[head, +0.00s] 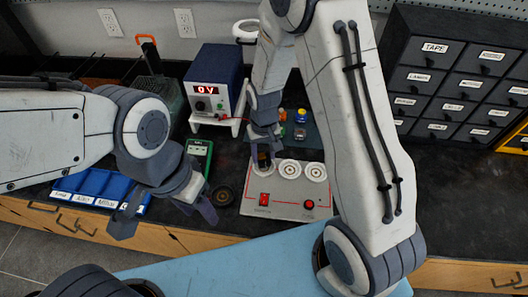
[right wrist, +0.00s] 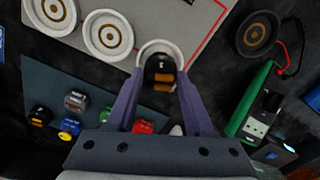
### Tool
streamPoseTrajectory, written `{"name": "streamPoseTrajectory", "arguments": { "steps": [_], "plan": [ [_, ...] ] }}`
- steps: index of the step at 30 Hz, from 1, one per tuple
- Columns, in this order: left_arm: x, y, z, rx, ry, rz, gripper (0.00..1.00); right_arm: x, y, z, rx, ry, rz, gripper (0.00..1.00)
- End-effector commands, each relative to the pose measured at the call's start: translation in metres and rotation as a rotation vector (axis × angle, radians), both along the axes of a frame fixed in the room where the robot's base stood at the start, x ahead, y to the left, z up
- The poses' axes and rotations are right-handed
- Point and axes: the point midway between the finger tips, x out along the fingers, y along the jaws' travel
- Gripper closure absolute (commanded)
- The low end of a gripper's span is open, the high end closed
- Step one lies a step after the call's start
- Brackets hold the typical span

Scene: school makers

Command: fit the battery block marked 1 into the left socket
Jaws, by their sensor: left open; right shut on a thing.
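The grey panel (head: 285,205) on the bench carries a row of three round white sockets. My right gripper (head: 263,160) is over the left socket, the leftmost one in the head view. In the right wrist view this gripper (right wrist: 160,85) is shut on a dark block with copper bands (right wrist: 160,72). Its pale mark is too small to read surely. The left socket's white rim (right wrist: 158,43) curves around the block's far side; I cannot tell how deep the block sits. The middle socket (head: 289,168) and right socket (head: 315,172) look empty. My left gripper (head: 166,212) is open and empty.
Several coloured blocks lie on a dark mat (right wrist: 60,85) behind the panel. A green meter (head: 198,155) and a dark round disc (head: 222,195) are left of the panel. A blue bin tray (head: 92,187), power supply (head: 213,85) and drawer cabinet (head: 450,75) stand around.

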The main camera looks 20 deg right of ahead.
Motion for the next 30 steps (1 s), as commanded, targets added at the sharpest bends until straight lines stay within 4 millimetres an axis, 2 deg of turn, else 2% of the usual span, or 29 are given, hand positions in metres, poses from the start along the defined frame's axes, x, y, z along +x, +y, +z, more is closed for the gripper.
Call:
{"name": "streamPoseTrajectory", "arguments": {
  "steps": [1,5,30],
  "plan": [
    [0.0000,0.0000,-0.0079,0.000,0.000,0.000,0.50,0.0002,0.0002,-0.0084,0.000,0.000,0.000,1.00],
    [0.0000,0.0000,-0.0119,0.000,0.000,0.000,0.50,0.0002,0.0001,-0.0133,0.000,-0.001,0.000,1.00],
    [0.0000,0.0000,-0.0085,0.000,0.000,0.000,0.50,-0.0002,-0.0002,-0.0128,0.000,0.000,0.000,1.00]
  ]
}}
